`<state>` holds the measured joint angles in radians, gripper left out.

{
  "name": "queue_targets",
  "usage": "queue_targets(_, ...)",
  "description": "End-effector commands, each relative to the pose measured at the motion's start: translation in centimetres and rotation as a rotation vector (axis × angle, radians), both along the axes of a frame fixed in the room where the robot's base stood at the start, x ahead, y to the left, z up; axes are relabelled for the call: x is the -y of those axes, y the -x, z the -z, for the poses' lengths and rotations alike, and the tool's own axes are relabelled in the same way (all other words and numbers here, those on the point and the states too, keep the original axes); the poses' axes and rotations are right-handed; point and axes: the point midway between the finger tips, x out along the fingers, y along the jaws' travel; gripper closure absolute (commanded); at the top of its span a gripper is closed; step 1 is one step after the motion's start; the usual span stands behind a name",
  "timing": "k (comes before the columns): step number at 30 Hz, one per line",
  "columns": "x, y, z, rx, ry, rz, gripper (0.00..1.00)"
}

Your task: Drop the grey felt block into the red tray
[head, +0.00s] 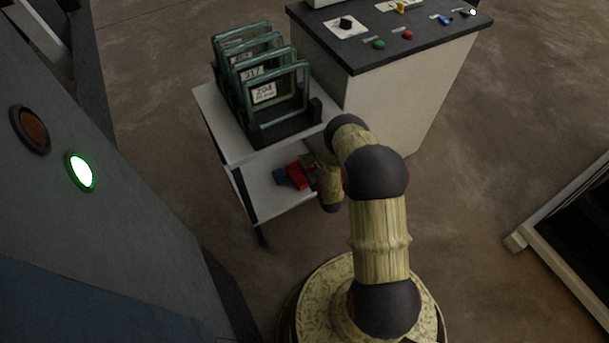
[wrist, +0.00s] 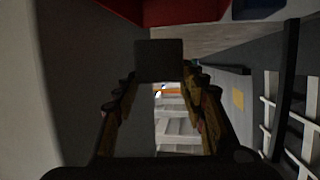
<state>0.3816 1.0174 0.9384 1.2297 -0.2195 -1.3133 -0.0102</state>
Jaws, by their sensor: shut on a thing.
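The grey felt block (wrist: 158,60) shows in the wrist view as a dark square between the fingertips. My gripper (wrist: 158,79) is shut on it. The red tray (wrist: 185,10) is at the top edge of the wrist view, beyond the block and only partly in frame. In the head view the red tray (head: 297,177) is on the lower shelf of the white cart, and my gripper (head: 319,173) is close to its right side. The block cannot be made out in the head view. Whether it is over the tray is unclear.
A blue object (head: 280,177) is just left of the red tray. The cart's upper shelf (head: 209,105) holds several green-framed plates (head: 274,92) above. A white cabinet (head: 405,95) with a dark control top stands to the right. Open floor lies in front.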

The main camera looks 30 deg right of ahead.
Motion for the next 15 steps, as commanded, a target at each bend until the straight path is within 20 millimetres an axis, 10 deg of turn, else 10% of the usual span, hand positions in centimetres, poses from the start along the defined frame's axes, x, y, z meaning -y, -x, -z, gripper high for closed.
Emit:
queue_targets(4, 0.01, -0.03, -0.11, 0.001, 0.0, 0.0, 0.8)
queue_targets(5, 0.0, -0.02, -0.1, 0.001, 0.0, 0.0, 0.57)
queue_targets(15, 0.0, 0.0, -0.08, 0.0, 0.0, 0.0, 0.37)
